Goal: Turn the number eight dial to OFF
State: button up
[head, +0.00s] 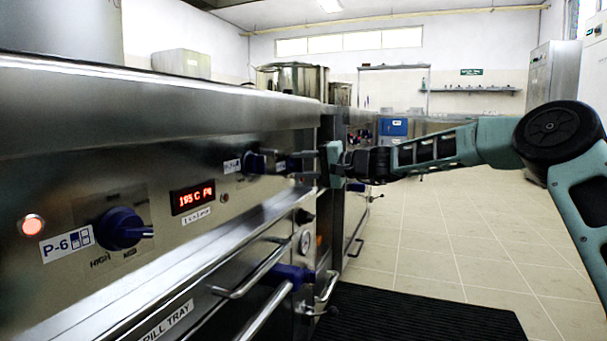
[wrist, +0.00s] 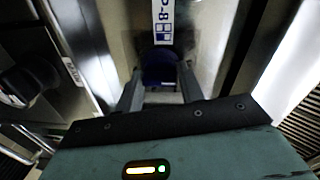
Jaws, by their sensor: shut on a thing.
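The number eight dial is a dark blue knob (head: 254,162) on the steel front panel, at mid-distance in the head view. In the wrist view the dial (wrist: 160,62) lies between my two fingers, below its P-8 label (wrist: 163,20). My gripper (wrist: 160,90) is shut on the dial, with a finger on either side. In the head view my gripper (head: 284,163) reaches the dial from the right. The dial's pointer and its printed settings are hidden or too small to read.
A second blue dial (head: 122,228), labelled P-6 (head: 66,244), is nearer on the left, beside a lit red lamp (head: 32,225) and a red display (head: 192,197). Drawer handles (head: 252,270) jut out below the panel. The tiled floor (head: 450,250) to the right is clear.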

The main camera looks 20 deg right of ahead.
jog(key=shift+d+r, duration=0.1)
jog(key=shift+r, duration=0.05)
jog(key=o, duration=1)
jog(key=shift+c, duration=0.2)
jog(key=p+v, duration=0.5)
jog(key=v, duration=1.2)
jog(key=shift+s+p, duration=0.2)
jog(key=shift+p, duration=0.2)
jog(key=shift+d, duration=0.1)
